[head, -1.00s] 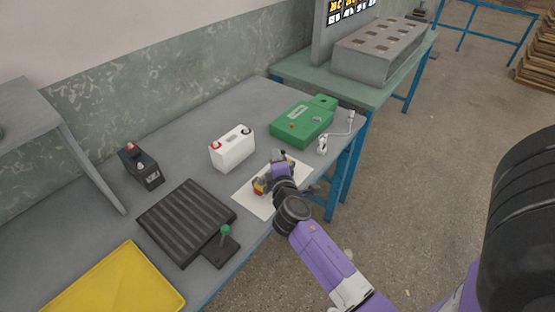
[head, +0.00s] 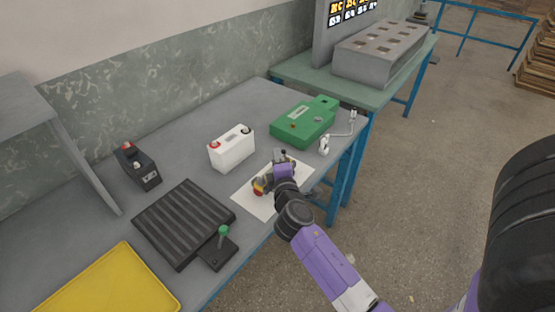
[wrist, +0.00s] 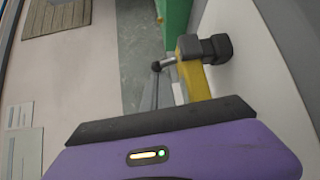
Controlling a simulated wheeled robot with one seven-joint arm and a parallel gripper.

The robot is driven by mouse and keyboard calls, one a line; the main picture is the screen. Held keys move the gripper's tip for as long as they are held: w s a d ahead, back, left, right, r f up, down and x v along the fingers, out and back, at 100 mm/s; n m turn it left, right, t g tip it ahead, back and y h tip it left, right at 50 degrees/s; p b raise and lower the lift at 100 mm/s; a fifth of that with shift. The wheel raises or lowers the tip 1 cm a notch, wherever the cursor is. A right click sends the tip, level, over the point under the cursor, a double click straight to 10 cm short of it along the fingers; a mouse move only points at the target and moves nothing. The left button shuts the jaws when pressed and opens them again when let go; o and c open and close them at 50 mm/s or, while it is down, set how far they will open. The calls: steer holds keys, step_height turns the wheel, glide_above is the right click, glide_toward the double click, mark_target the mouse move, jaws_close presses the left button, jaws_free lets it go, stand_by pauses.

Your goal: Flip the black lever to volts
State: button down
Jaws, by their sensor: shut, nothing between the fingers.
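A small device with a yellow and red end (head: 259,186) stands on the white sheet (head: 247,203) on the grey bench. My gripper (head: 281,162) is just right of that end, over the sheet, and covers part of the device. In the wrist view a yellow piece (wrist: 196,82) with a dark block (wrist: 208,48) shows beyond my purple palm. A short metal rod with a black ball (wrist: 157,66), seemingly the lever, points left from there. My gripper is shut and empty; its fingertips are hard to make out. I cannot tell whether it touches the lever.
A white battery (head: 231,148) stands behind the sheet, and a green box (head: 303,124) lies at the back right. A black ribbed tray (head: 183,222), a green-knobbed stand (head: 222,246) and a yellow tray (head: 110,284) lie left.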

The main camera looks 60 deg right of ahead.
steer(key=shift+s+f+m+t+h+b, duration=0.25)
steer(key=shift+m+h+b, duration=0.2)
steer(key=shift+b, duration=2.35)
steer(key=m+h+b, duration=0.1)
steer(key=b, duration=0.3)
steer(key=shift+s+f+t, duration=0.1)
steer(key=shift+s+t, duration=0.05)
steer(key=shift+t, duration=0.2)
steer(key=shift+s+a+m+b, duration=0.1)
steer(key=shift+m+b, duration=0.25)
steer(key=shift+b, duration=0.6)
steer(key=shift+s+r+b, duration=0.15)
steer(key=shift+r+b, duration=0.15)
steer(key=shift+b, duration=0.3)
steer(key=shift+s, duration=0.1)
steer(key=shift+s+a+b, duration=0.15)
steer(key=shift+s+b, duration=0.25)
steer(key=shift+s, duration=0.05)
steer(key=b+v, duration=0.1)
steer(key=v, duration=0.2)
steer(key=b+v, duration=0.1)
steer(key=v, duration=0.2)
steer(key=shift+s+a+f, duration=0.15)
steer(key=shift+a+f, duration=0.1)
steer(key=shift+a, duration=0.1)
steer(key=shift+s+a, duration=0.3)
steer(key=shift+a, duration=0.15)
